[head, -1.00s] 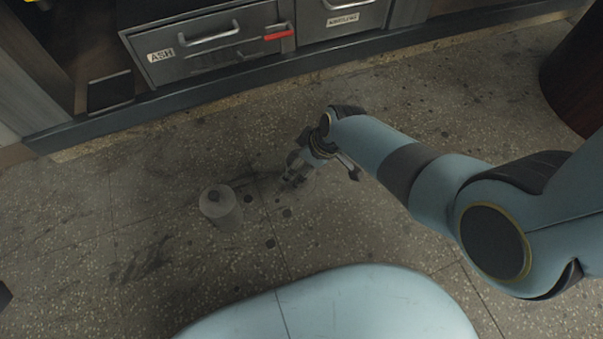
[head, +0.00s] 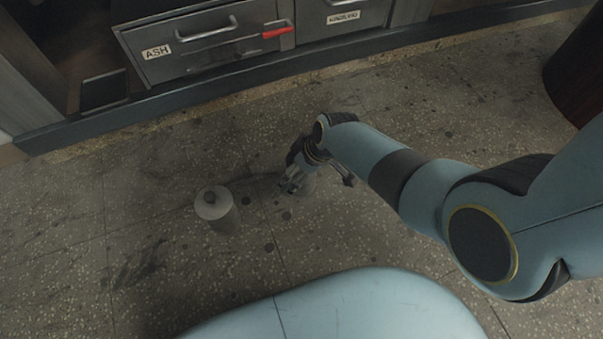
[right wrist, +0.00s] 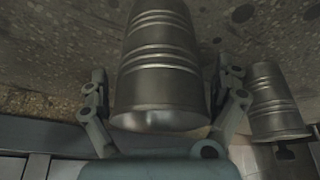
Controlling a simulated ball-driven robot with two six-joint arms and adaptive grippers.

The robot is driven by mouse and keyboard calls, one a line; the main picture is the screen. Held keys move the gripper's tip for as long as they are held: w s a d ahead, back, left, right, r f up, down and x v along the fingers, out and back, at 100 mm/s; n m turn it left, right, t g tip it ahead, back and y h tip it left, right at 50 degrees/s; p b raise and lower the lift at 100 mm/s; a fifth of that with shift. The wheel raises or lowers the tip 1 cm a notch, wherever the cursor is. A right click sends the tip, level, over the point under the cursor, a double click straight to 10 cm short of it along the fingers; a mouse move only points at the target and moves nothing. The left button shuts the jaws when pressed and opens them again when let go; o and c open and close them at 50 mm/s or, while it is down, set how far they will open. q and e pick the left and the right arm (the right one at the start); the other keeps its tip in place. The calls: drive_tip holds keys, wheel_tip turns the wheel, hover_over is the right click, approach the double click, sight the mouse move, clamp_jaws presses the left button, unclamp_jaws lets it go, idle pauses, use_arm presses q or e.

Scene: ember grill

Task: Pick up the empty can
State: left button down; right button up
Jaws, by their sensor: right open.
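A grey ribbed metal can (right wrist: 160,60) stands between the spread fingers of my right gripper (right wrist: 165,95) in the right wrist view. The fingers are open on either side of it; I cannot tell whether they touch it. In the head view the right gripper (head: 290,183) is low over the floor and mostly hides this can. A second grey can (head: 218,210), with a small knob on top, stands upright on the floor to the left, apart from the gripper. It also shows in the right wrist view (right wrist: 270,100). My left gripper is out of view.
A dark round object (head: 580,75) stands at the right. The speckled floor (head: 160,260) around the cans is otherwise mostly clear.

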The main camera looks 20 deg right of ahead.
drive_tip(key=c, duration=1.1)
drive_tip(key=shift+c, duration=0.2)
drive_tip(key=shift+r, duration=0.1)
